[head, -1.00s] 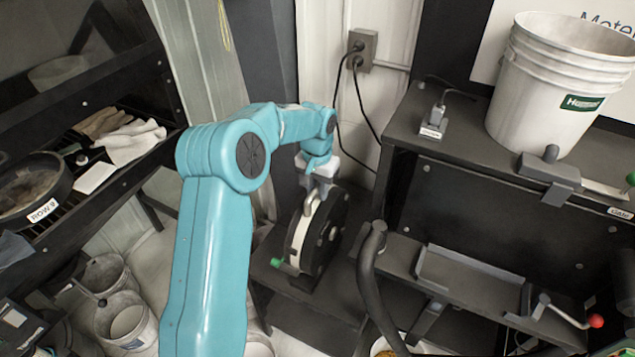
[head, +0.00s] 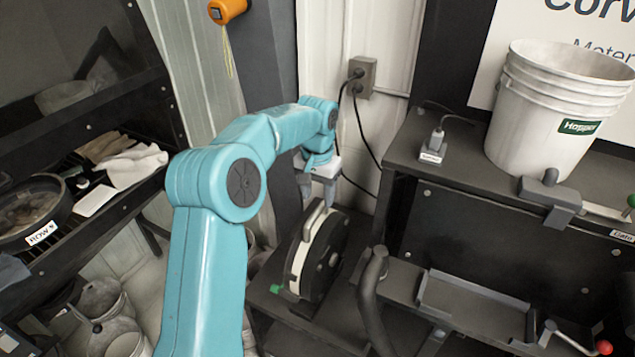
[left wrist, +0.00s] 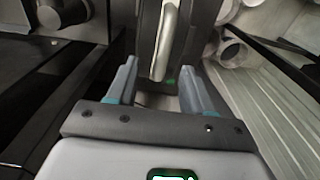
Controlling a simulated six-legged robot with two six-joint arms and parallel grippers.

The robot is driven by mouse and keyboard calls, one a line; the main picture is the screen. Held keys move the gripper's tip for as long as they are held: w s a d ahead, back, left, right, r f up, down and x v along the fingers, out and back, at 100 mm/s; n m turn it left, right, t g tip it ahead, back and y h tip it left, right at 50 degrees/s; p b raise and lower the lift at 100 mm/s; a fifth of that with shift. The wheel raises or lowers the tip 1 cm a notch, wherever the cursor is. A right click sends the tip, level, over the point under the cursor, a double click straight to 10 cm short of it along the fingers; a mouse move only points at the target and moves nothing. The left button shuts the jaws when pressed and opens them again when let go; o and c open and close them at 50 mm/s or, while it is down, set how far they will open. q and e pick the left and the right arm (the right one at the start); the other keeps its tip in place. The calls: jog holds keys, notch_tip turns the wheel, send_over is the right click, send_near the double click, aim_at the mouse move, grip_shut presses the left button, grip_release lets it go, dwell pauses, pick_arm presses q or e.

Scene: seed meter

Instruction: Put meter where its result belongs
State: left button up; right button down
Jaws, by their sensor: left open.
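The meter (head: 322,252) is a black upright disc with a pale band and a handle on top. It stands on a low dark stand (head: 290,304) in the middle of the head view. A green tab (head: 275,289) shows at its lower left. My left gripper (head: 318,194) is just above the handle, open and empty. In the left wrist view the gripper's fingers (left wrist: 160,84) are apart, with the pale handle (left wrist: 167,38) in line with the gap between them. My right gripper is not in view.
A white bucket (head: 560,105) labelled Hopper stands on the dark bench at right. Below it are a grey tray (head: 470,305) and a red-knobbed lever (head: 604,347). A dark curved tube (head: 371,300) rises beside the stand. A shelf with a cloth (head: 135,166) and a round pan (head: 30,210) is at left.

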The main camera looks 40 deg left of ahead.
pick_arm(q)
notch_tip(320, 180, up, 4)
jog(key=r, duration=0.1)
jog(key=t+y+b, duration=0.1)
jog(key=t+b, duration=0.3)
jog(key=b, duration=0.6)
send_near(318, 210)
jog(key=x, duration=0.3)
jog(key=shift+a+f, duration=0.25)
jog(key=x, duration=0.5)
jog(key=shift+w+d+f, duration=0.15)
jog(key=shift+w, duration=0.05)
jog(key=shift+s, duration=0.15)
jog(key=shift+c, duration=0.3)
grip_shut()
